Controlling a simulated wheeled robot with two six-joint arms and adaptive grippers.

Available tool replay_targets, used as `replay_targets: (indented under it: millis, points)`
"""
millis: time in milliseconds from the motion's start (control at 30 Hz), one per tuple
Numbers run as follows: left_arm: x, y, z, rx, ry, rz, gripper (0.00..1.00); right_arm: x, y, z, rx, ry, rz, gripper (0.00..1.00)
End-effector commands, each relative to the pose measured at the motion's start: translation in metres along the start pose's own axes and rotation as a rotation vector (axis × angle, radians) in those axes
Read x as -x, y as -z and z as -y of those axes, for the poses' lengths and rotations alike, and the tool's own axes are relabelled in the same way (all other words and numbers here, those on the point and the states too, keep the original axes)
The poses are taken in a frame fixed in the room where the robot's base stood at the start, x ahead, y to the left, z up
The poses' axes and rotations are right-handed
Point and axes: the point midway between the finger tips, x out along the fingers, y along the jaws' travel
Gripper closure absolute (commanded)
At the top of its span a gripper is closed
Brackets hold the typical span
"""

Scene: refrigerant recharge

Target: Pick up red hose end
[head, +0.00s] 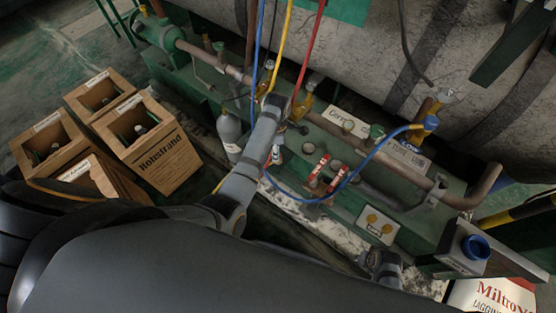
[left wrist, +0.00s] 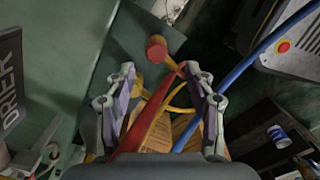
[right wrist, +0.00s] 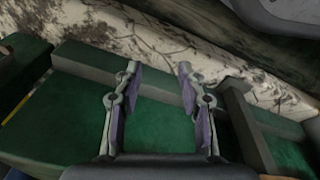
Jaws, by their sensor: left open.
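A red hose (head: 309,50) hangs from the top edge in the head view and runs down to my left gripper. In the left wrist view the red hose (left wrist: 140,125) crosses the space between the spread fingers of my left gripper (left wrist: 158,85). A red, round-ended fitting (left wrist: 157,49) lies just beyond the fingertips; I cannot tell whether it joins the hose. My left gripper is open and also shows in the head view (head: 290,125), where its fingers are mostly hidden. My right gripper (right wrist: 156,75) is open and empty over a green surface.
A yellow hose (head: 283,45) and a blue hose (head: 257,50) hang close by; another blue hose length (head: 350,175) loops over the green skid. Red-handled valves (head: 318,168) stand on the skid. A large grey tank (head: 350,60) is behind.

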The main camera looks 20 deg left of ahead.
Motion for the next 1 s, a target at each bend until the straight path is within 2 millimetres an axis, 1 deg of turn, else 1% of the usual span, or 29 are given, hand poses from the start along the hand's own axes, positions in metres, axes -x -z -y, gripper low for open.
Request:
replay_targets:
  millis: [33,133,267,333,367,467,600,700,800,967,1000]
  points:
    - [-0.008,0.000,0.000,0.000,0.000,0.000,0.46,0.003,0.003,0.002,0.000,0.003,0.000,0.60]
    - [-0.012,0.000,0.000,0.000,0.000,0.000,0.46,0.009,0.006,0.003,0.000,0.006,0.002,0.60]
    - [-0.014,0.000,0.000,-0.001,0.000,0.000,0.46,0.011,0.008,0.003,0.000,0.007,0.001,0.60]
    - [-0.021,-0.001,-0.001,-0.001,0.000,0.000,0.46,0.017,0.012,0.005,0.000,0.011,0.001,0.60]
    - [-0.025,-0.002,-0.002,-0.001,0.000,0.000,0.46,0.021,0.014,0.006,0.000,0.013,0.001,0.60]
    - [-0.040,-0.004,-0.003,-0.001,0.001,0.000,0.46,0.040,0.023,0.011,0.002,0.023,0.002,0.60]
    - [-0.057,-0.005,-0.004,-0.001,0.000,-0.001,0.46,0.066,0.029,0.015,0.005,0.034,0.009,0.60]
    - [-0.063,-0.005,-0.004,0.000,0.000,0.000,0.46,0.078,0.031,0.017,0.007,0.038,0.012,0.60]
    - [-0.065,-0.005,-0.004,0.000,-0.001,0.000,0.46,0.084,0.032,0.018,0.008,0.040,0.013,0.60]
    - [-0.064,-0.005,-0.004,-0.001,-0.001,0.000,0.46,0.084,0.032,0.018,0.008,0.040,0.014,0.60]
    - [-0.064,-0.005,-0.004,-0.001,-0.001,0.000,0.48,0.084,0.032,0.018,0.008,0.040,0.014,0.60]
